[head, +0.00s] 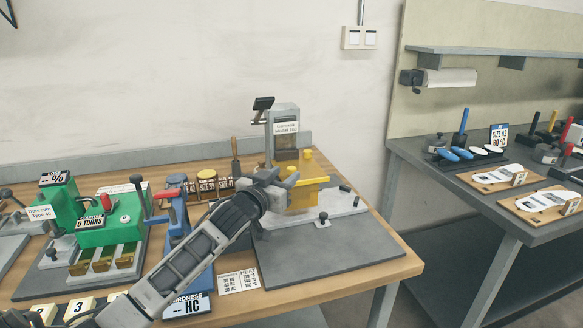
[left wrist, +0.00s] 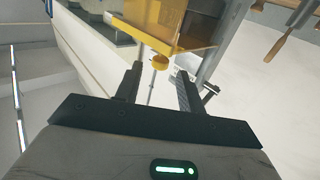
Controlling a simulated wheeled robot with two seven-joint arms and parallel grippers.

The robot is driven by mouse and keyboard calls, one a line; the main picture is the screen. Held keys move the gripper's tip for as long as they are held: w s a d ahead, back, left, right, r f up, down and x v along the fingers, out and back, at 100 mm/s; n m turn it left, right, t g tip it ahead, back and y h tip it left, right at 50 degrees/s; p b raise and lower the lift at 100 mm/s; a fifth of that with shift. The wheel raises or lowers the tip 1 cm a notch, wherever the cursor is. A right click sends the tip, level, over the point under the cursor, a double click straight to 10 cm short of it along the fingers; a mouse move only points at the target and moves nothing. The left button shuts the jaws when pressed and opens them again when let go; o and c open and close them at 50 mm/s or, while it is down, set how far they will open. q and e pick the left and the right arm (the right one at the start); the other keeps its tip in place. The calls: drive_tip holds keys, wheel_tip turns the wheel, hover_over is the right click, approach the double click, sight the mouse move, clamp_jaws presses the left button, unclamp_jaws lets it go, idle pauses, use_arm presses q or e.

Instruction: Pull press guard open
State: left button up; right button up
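The press (head: 285,115) is a grey machine with a "Console Model 160" label, standing at the back right of the wooden table. Its yellow guard (head: 308,192) is on the front, partly hidden by my left gripper. My left gripper (head: 290,184) is at the guard. My right gripper is not seen.
A green tester (head: 105,225) and a blue hardness tester (head: 190,250) stand left of the press. A second bench (head: 420,165) with insoles stands at right.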

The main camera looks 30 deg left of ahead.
sight(290, 172)
use_arm(q)
drive_tip(key=shift+w+a, duration=0.15)
drive_tip(key=shift+w, duration=2.1)
clamp_jaws()
drive_tip(key=shift+f, duration=0.1)
